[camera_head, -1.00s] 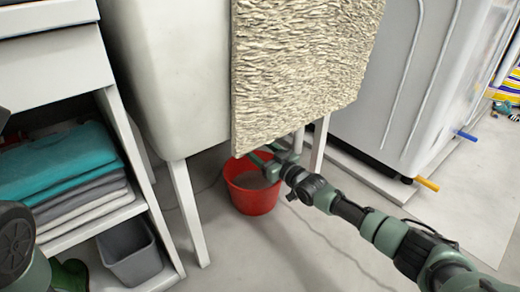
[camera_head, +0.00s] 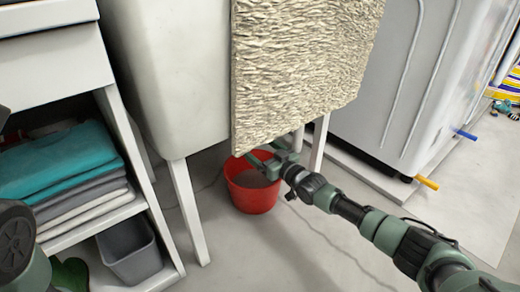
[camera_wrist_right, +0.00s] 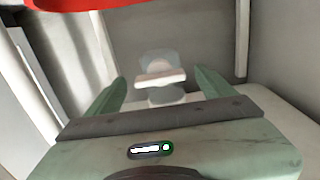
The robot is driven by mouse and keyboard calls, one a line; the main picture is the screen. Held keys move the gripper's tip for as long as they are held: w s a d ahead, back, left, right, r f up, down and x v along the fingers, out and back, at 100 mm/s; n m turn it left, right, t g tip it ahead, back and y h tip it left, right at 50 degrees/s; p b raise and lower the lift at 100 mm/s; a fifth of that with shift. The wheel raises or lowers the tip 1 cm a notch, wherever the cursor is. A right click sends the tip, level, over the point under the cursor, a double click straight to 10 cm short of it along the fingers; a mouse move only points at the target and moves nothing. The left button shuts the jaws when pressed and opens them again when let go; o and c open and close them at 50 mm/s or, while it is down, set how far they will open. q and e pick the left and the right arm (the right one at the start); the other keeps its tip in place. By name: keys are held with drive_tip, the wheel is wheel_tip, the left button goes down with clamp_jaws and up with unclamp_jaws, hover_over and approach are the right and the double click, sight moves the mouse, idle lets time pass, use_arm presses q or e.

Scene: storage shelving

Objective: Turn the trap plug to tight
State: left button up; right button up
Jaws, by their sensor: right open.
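In the right wrist view, the pale trap plug (camera_wrist_right: 160,79) with its crosswise grip shows just ahead, between my fingers. My right gripper (camera_wrist_right: 160,90) is open, with one green finger to each side of the plug. I cannot tell whether either finger touches it. In the head view, my right gripper (camera_head: 262,160) is low under the sink, above the red bucket (camera_head: 252,196). The plug is hidden there behind the rough beige mat (camera_head: 300,70). My left gripper is not in view.
The white sink (camera_head: 170,70) stands on slim legs (camera_head: 190,215). A white appliance (camera_head: 395,80) is to the right. At left, a shelf holds folded towels (camera_head: 55,160) and a grey bin (camera_head: 130,250). The bucket's red rim (camera_wrist_right: 85,5) tops the wrist view.

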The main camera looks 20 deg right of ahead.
drive_tip(key=p+v, duration=0.5)
drive_tip(key=v, duration=0.2)
drive_tip(key=shift+s+p, duration=0.35)
drive_tip(key=shift+p, duration=0.05)
drive_tip(key=shift+s+d, duration=0.1)
drive_tip(key=shift+d, duration=0.05)
